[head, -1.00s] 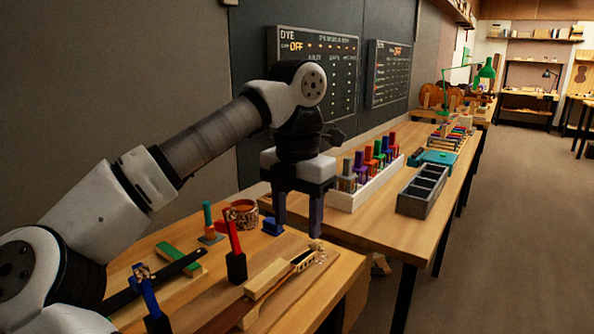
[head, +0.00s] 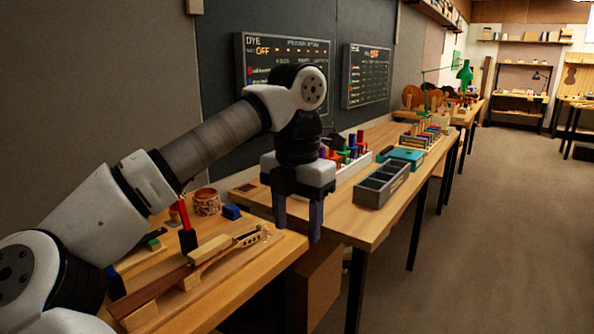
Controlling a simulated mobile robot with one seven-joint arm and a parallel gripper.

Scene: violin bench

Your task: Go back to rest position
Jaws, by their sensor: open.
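My gripper (head: 298,222) hangs fingers down in the head view, at the end of my bent arm. Its two fingers are apart with nothing between them. It is in front of the bench edge, to the right of the violin neck (head: 215,250) that lies on the near bench. The gripper's body hides part of the far bench and part of the white rack behind it.
The near bench (head: 262,258) also bears a red-handled tool (head: 186,228), a patterned cup (head: 206,201) and a blue block (head: 231,212). A grey divided tray (head: 382,186), white rack (head: 352,168) and teal box (head: 401,157) stand on the far bench. Open floor (head: 480,240) lies right.

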